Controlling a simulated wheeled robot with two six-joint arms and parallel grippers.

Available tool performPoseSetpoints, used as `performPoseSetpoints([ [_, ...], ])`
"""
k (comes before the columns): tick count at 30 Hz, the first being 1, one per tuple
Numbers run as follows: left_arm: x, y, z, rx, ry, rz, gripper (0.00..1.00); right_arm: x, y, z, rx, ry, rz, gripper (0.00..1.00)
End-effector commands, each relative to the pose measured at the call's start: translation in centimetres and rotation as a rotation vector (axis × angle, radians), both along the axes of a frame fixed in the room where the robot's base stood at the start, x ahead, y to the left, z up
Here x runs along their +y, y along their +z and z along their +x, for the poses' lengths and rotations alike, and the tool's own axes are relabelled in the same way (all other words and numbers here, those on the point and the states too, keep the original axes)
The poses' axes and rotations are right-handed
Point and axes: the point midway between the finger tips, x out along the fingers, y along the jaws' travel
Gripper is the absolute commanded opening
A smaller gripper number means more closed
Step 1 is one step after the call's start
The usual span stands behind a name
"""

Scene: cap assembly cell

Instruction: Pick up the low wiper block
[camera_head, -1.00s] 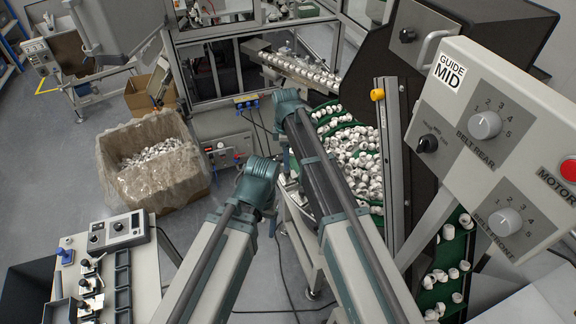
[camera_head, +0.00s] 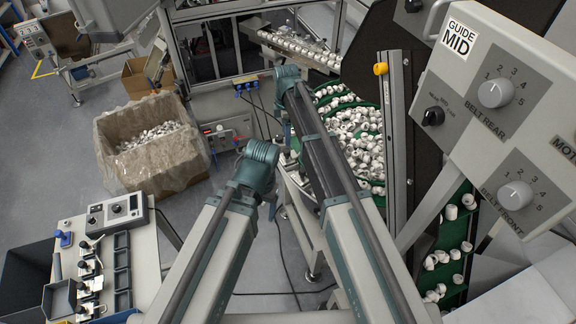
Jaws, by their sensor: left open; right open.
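I cannot pick out the low wiper block with certainty. Several small pale fixtures with black knobs (camera_head: 90,268) stand in a row on the bench at the lower left, but I cannot tell whether one of them is the block. My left gripper (camera_head: 270,208) is small in the picture, below the bend of my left arm and partly hidden by it. My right gripper (camera_head: 287,160) is higher, beside the sorting machine, and mostly hidden by my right arm. Both are open, and I see nothing held in either.
The bench (camera_head: 148,262) holds a grey control box (camera_head: 117,213) and dark trays (camera_head: 122,275). A lined carton (camera_head: 150,172) of white caps stands behind it. On the right are a green cap belt (camera_head: 452,235) and a control panel (camera_head: 535,130). Grey floor lies between bench and machine.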

Motion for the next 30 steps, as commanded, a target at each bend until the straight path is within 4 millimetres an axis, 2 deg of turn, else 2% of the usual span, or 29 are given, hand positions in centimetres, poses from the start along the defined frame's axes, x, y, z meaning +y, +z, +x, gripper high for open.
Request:
performPoseSetpoints([
  [1,0.0,-1.5,0.0,0.0,-0.003,0.0,0.73,0.0,-1.5,0.0,0.0,0.0,0.0,0.69],
  [4,0.0,-2.7,0.0,-0.001,-0.003,0.001,0.73,0.0,-2.7,0.0,0.0,0.0,0.0,0.69],
  [17,0.0,-3.7,0.0,-0.002,-0.003,0.0,0.73,-0.1,-3.7,0.0,0.0,-0.001,0.0,0.69],
  [30,0.0,-8.4,0.1,-0.003,0.0,0.0,0.73,-0.4,-8.4,0.2,0.0,0.0,0.0,0.69],
])
